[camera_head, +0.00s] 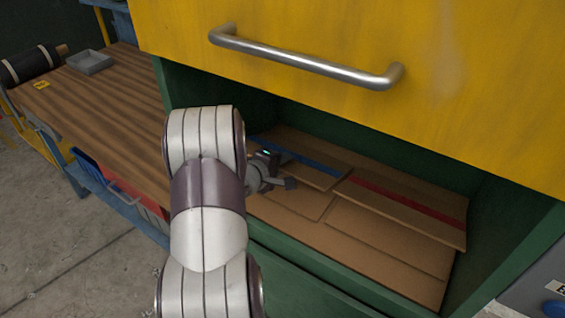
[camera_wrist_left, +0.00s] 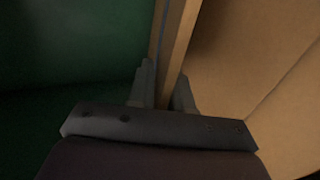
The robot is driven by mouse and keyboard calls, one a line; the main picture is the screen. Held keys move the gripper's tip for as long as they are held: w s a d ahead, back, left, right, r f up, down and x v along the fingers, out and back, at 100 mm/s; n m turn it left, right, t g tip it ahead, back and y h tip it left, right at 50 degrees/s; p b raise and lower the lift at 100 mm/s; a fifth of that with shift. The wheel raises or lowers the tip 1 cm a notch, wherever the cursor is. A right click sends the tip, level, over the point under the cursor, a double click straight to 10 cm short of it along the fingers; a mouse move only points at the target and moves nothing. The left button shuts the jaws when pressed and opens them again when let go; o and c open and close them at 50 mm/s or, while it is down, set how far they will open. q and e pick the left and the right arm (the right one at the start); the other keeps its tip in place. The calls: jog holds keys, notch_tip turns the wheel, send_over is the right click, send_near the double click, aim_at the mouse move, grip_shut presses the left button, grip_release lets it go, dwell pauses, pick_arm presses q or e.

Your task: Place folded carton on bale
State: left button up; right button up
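A folded carton with a blue stripe (camera_head: 312,165) lies at the left of the green compartment, on top of flat brown cardboard (camera_head: 385,240). A second folded carton with a red stripe (camera_head: 405,205) lies to its right. The cardboard stack, seemingly the bale, fills the compartment floor. My right gripper is not in view.
A yellow panel with a metal handle (camera_head: 305,62) overhangs the compartment. Green walls (camera_head: 350,285) enclose it at the front and sides. A wooden workbench (camera_head: 105,105) with a grey tray (camera_head: 90,62) stands at the left. A blue object (camera_head: 554,308) shows at the lower right.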

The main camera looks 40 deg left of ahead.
pick_arm(q)
jog(key=shift+o, duration=0.9)
jog(key=shift+w+d, duration=0.15)
jog(key=shift+r, duration=0.1)
jog(key=shift+s+r, duration=0.2)
jog(key=shift+s, duration=0.1)
jog(key=p+v, duration=0.2)
jog(key=v, duration=0.9)
jog(key=shift+s+p, duration=0.25)
jog(key=shift+p, duration=0.1)
